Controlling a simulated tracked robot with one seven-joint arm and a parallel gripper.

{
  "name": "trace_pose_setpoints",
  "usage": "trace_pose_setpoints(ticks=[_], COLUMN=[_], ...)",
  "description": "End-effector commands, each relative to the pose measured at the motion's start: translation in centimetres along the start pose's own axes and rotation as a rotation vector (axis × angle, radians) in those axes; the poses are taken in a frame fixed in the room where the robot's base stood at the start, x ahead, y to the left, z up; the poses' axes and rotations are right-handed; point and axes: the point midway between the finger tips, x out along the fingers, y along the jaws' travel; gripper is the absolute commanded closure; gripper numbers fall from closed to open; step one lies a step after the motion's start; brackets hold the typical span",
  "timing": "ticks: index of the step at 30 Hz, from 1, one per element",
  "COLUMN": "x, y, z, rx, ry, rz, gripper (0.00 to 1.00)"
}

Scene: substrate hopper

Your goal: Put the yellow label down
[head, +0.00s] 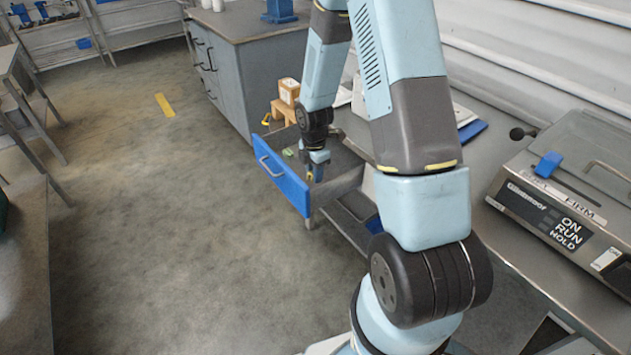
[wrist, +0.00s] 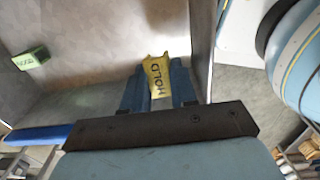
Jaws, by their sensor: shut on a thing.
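In the head view my gripper reaches down into the open drawer with the blue front (head: 280,177). In the wrist view the label is over the bare grey drawer floor (wrist: 90,50); I cannot tell whether it touches the floor. A small green label (wrist: 30,59) lies in the drawer, to the left of the yellow one; it also shows in the head view (head: 288,153).
The drawer's walls stand close around my gripper. A small wooden box (head: 289,91) stands behind the drawer. On the right bench is a machine (head: 555,215) with a blue lever and a panel reading ON, RUN, HOLD. The floor at left is mostly clear.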

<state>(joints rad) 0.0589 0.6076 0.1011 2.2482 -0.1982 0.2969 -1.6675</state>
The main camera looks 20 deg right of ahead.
Motion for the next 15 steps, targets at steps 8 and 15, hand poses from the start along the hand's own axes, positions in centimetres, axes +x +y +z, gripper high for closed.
trace_pose_setpoints(ticks=[8, 15], x=[2.7, 3.9], y=[1.5, 2.0], z=[1.7, 2.2], rx=[0.001, 0.000], ry=[0.000, 0.000], rz=[0.001, -0.001], gripper=[1.00, 1.00])
